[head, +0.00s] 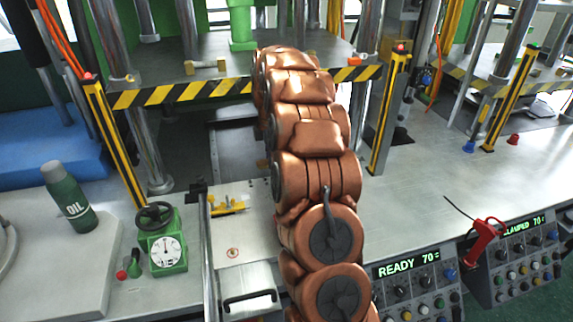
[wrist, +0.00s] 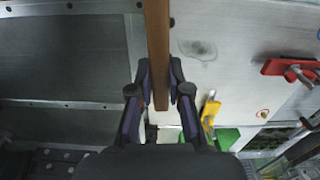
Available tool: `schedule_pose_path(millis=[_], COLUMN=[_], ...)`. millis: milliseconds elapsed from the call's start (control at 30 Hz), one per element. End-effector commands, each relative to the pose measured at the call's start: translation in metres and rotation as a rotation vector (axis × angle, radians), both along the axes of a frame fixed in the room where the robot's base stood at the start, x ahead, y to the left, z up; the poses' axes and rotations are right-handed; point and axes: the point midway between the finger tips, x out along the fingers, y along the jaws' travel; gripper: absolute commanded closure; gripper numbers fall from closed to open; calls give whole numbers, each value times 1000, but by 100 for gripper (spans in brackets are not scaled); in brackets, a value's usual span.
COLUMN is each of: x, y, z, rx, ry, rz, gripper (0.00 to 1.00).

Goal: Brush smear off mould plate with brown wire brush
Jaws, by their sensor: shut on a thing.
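The brown brush (wrist: 158,35) shows in the wrist view as a long, straight brown bar running up out of the top edge. My gripper (wrist: 159,85) is shut on its near end, one dark finger on each side. No bristles show. A pale metal plate (wrist: 245,40), which looks like the mould plate, lies to the right of the brush. A grey oval smear (wrist: 198,49) is on it, a little right of the brush and apart from it in the picture. In the head view my copper arm hides the gripper and brush.
A red clamp (wrist: 290,68) and a yellow tool (wrist: 210,112) lie right of the gripper in the wrist view. In the head view, striped posts (head: 115,145) flank the press opening. A green gauge (head: 163,245) and oil bottle (head: 68,196) stand left.

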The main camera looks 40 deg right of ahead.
Motion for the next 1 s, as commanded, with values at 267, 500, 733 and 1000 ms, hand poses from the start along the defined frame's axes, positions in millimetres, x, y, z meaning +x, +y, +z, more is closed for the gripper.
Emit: schedule_pose_path(millis=[267, 500, 733, 1000], x=[0, 0, 0, 0], y=[2, 2, 2, 2], z=[23, 25, 25, 25], rx=[1, 1, 1, 1], ry=[3, 3, 3, 3], rz=[2, 3, 3, 3], gripper=[100, 100, 100, 100])
